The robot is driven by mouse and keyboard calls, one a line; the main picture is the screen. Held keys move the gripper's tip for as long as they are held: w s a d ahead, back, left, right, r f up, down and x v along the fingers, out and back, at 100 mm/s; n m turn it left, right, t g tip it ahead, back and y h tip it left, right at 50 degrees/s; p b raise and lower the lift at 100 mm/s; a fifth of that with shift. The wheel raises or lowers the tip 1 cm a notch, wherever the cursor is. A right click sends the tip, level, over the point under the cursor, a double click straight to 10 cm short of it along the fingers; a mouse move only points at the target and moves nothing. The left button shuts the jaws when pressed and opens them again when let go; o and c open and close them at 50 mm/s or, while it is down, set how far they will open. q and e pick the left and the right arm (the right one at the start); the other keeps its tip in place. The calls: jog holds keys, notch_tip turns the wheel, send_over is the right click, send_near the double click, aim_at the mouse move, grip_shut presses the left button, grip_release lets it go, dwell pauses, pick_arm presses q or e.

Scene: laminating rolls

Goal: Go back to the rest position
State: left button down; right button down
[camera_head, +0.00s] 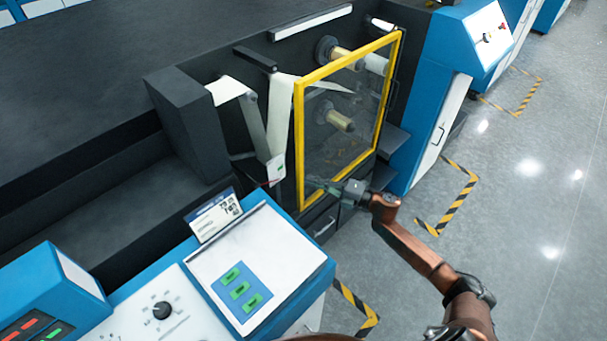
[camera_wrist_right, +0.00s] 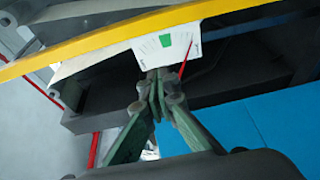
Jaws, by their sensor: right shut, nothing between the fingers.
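My right gripper (camera_head: 322,184) is at the lower left part of the yellow-framed clear door (camera_head: 298,140) of the laminating machine. In the right wrist view its fingers (camera_wrist_right: 160,88) are together with nothing between them. The yellow frame bar (camera_wrist_right: 120,38) crosses above the fingertips there; I cannot tell whether they touch it. A small white gauge with a green mark and a red needle (camera_wrist_right: 165,45) shows just beyond the fingertips; it also shows in the head view (camera_head: 275,169). My left gripper is not in view.
Rollers (camera_head: 340,119) and a white web (camera_head: 280,115) sit at the dark machine face. A blue console (camera_head: 318,262) with green buttons (camera_head: 240,290) stands at the front. A blue cabinet (camera_head: 440,75) stands at the right. Grey floor (camera_head: 530,220) with striped markings is open at the right.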

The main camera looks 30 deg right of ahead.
jog(key=s+d+f+m+h, duration=0.3)
jog(key=s+d+f+m, duration=0.15)
jog(key=f, duration=0.75)
jog(key=s+d+f+m+g+h, duration=0.1)
jog(key=s+d+f+m+h, duration=0.35)
jog(key=f, duration=0.65)
jog(key=s+d+f+m+h, duration=0.2)
jog(key=s+d+f+m, duration=0.25)
jog(key=f, duration=0.75)
jog(key=s+f+m+g+h, duration=0.3)
jog(key=s+f+m+g, duration=0.2)
jog(key=s+f, duration=1.25)
jog(key=s+a+f+m+g, duration=0.2)
jog(key=s+a+f, duration=0.2)
jog(key=s, duration=0.7)
jog(key=s+a+f+m+g, duration=0.1)
jog(key=s+a+f+g, duration=0.2)
jog(key=s, duration=0.9)
jog(key=s+a+f+m+g, duration=0.2)
jog(key=s+a+f, duration=0.5)
jog(key=s, duration=0.5)
jog(key=shift+s+f+m+g+y, duration=0.15)
jog(key=shift+f+m+g+y, duration=0.2)
jog(key=shift+y, duration=0.1)
